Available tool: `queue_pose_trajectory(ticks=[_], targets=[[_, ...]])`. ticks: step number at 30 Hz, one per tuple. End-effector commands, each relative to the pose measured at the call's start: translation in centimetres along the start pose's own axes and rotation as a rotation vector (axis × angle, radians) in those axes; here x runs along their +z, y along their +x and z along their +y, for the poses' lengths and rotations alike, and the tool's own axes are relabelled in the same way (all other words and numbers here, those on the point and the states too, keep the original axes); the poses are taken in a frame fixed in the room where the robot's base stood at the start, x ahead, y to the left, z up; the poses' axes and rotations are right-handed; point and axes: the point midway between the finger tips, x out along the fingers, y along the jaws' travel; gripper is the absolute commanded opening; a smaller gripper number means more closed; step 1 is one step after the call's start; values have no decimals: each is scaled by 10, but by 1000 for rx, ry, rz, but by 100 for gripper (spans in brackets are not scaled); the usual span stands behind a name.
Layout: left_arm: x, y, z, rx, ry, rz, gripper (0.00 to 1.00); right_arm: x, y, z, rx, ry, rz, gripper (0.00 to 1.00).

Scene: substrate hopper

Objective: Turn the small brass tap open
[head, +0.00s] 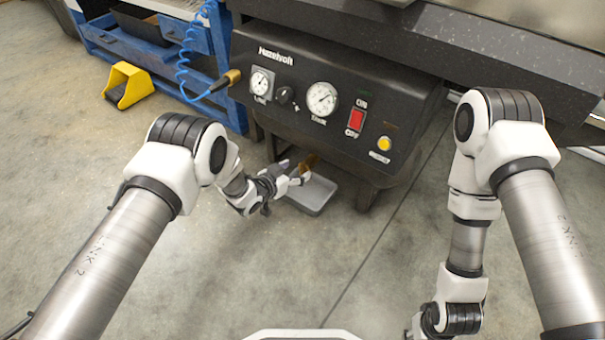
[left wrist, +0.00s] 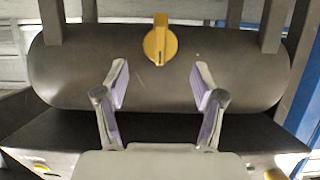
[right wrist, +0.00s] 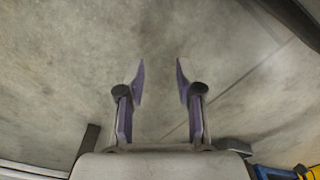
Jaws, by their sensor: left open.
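The small brass tap (left wrist: 160,42) shows in the left wrist view as a yellow lever knob on the underside of a dark rounded tank (left wrist: 75,70). In the head view the tap (head: 311,160) is a small brass spot below the black control panel, partly hidden. My left gripper (head: 296,174) is close to it in the head view. In the left wrist view my left gripper (left wrist: 161,82) has its fingers spread, with the tap beyond the fingertips and nothing between them. My right gripper (right wrist: 160,75) is open and empty above the concrete floor.
A shallow grey tray (head: 318,205) lies on the floor under the tap. The black panel (head: 300,62) above carries gauges and a red switch (head: 355,118). A blue coiled hose (head: 185,60) and a yellow pedal (head: 128,85) are to the left. The floor in front is clear.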

Motion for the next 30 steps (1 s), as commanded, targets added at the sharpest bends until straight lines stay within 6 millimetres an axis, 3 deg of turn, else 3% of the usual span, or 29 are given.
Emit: queue_pose_trajectory(ticks=[1,6,16,21,30], targets=[[8,14,1,2,3,2,69,-2,18,0,1,-3,7,35],[7,42,0,0,1,1,69,-9,39,0,4,-13,29,35],[1,49,0,0,-2,-2,69,-12,41,0,5,-17,37,35],[2,49,0,-1,-2,-2,8,-12,41,0,5,-18,36,35],[0,48,-2,27,-70,0,8,-11,35,0,4,-16,32,35]])
